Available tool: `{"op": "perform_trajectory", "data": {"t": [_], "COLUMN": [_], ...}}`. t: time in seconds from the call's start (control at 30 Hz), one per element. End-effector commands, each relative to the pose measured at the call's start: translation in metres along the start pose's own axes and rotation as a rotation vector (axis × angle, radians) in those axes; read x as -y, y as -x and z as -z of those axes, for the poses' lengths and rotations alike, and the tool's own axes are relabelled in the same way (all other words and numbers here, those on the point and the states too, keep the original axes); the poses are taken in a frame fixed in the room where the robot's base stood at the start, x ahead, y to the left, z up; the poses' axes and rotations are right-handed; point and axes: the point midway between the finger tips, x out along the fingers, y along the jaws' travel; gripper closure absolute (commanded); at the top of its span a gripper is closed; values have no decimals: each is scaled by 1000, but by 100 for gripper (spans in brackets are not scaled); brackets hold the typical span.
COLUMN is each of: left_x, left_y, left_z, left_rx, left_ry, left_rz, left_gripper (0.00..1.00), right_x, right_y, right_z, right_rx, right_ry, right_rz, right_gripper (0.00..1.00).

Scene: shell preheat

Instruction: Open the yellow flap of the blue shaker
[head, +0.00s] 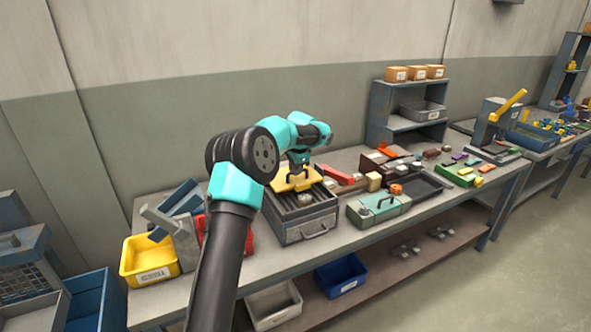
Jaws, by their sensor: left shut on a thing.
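My left gripper (299,166) is above a dark blue-grey box on the bench, pointing down. It is shut on a yellow plate (291,184), which is at the top of the box. The blue-grey box (306,221) has a slatted top and a handle on its front. I cannot tell whether the plate is hinged to the box or only lies over it. No other blue shaker is clear in this view. My right gripper is not in view.
A green case (379,209) stands right of the box, and a red bar (336,175) lies behind it. A yellow bin (149,259) and grey metal parts (171,224) are at the left. A blue bin (341,274) is on the lower shelf.

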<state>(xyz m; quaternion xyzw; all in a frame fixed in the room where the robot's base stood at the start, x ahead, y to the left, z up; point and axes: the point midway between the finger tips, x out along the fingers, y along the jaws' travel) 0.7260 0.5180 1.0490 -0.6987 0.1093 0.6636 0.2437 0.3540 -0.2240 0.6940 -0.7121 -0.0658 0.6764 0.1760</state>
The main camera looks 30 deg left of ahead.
Motion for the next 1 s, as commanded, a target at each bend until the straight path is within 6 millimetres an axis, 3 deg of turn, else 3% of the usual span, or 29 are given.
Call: {"op": "perform_trajectory", "data": {"t": [0.1, 0.67, 1.0], "left_x": [0, 2, 19], "left_y": [0, 3, 17], "left_z": [0, 0, 0], "left_rx": [0, 0, -1], "left_ry": [0, 0, 1], "left_rz": [0, 0, 3], "left_gripper": [100, 100, 100], "right_x": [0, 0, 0], "right_y": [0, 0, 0], "right_z": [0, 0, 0], "right_rx": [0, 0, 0], "right_ry": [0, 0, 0], "right_rz": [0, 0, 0], "right_gripper": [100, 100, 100]}}
